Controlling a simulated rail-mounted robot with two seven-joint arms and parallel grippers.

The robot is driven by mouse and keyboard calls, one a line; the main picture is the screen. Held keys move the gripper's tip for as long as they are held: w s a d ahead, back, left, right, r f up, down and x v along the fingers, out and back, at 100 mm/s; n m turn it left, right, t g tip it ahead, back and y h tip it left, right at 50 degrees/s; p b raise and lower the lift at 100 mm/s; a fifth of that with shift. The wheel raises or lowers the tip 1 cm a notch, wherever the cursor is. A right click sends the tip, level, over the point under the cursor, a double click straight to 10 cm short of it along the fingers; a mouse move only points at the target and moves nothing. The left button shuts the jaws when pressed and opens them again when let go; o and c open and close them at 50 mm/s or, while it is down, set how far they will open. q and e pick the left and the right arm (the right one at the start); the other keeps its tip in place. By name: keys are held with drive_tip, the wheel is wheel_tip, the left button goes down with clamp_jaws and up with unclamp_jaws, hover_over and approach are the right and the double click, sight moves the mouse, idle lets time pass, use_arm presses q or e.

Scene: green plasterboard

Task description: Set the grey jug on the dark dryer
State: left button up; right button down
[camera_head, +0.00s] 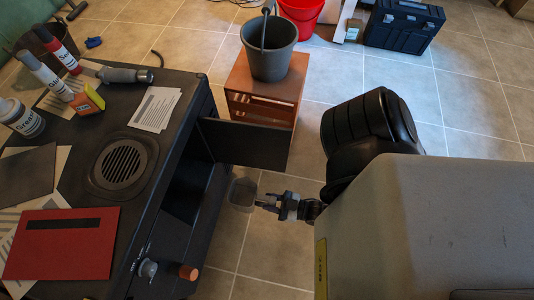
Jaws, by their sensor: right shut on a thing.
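The grey jug (242,193) is a small, see-through grey vessel near the middle of the view. My right gripper (264,201) is shut on its right side and holds it over the floor, just right of the dark dryer. The dark dryer (163,193) is a large black cabinet on the left with a round grille (124,163) in its top. A dark panel (245,144) stands out from its right side like an open door. I cannot tell how high the jug is. My left gripper is not in view.
The dryer's top carries a red folder (62,243), papers (156,109), bottles (45,77) and a grey tool (125,75). A grey bucket (269,47) stands on a wooden crate (262,89) behind the panel. A black toolbox (404,24) and red bucket (300,14) are farther back.

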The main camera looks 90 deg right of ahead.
drive_tip(key=shift+w+d, duration=0.1)
drive_tip(key=shift+w, duration=0.5)
drive_tip(key=w+d+f+b, duration=0.1)
drive_tip(key=w+b, duration=0.3)
drive_tip(key=w, duration=0.7)
drive_tip(key=w+d+f+b, duration=0.1)
drive_tip(key=w+b, duration=0.4)
drive_tip(key=w, duration=0.7)
drive_tip(key=shift+w+d, duration=0.2)
drive_tip(key=shift+d, duration=0.6)
drive_tip(key=shift+r, duration=0.1)
drive_tip(key=c, duration=0.8)
unclamp_jaws()
drive_tip(key=s+p, duration=0.1)
drive_tip(key=s, duration=0.2)
drive_tip(key=s+a+f+p, duration=0.1)
drive_tip(key=s+p, duration=0.1)
drive_tip(key=s, duration=0.2)
drive_tip(key=s+p, duration=0.2)
drive_tip(key=s, duration=0.2)
drive_tip(key=shift+s+a+f, duration=0.25)
drive_tip(key=shift+a, duration=0.15)
drive_tip(key=shift+s+a+f+p, duration=0.1)
drive_tip(key=shift+s+p, duration=0.05)
drive_tip(key=shift+s, duration=0.4)
drive_tip(key=shift+s+a+f+p, duration=0.1)
drive_tip(key=shift+s+p, duration=0.05)
drive_tip(key=shift+s, duration=0.35)
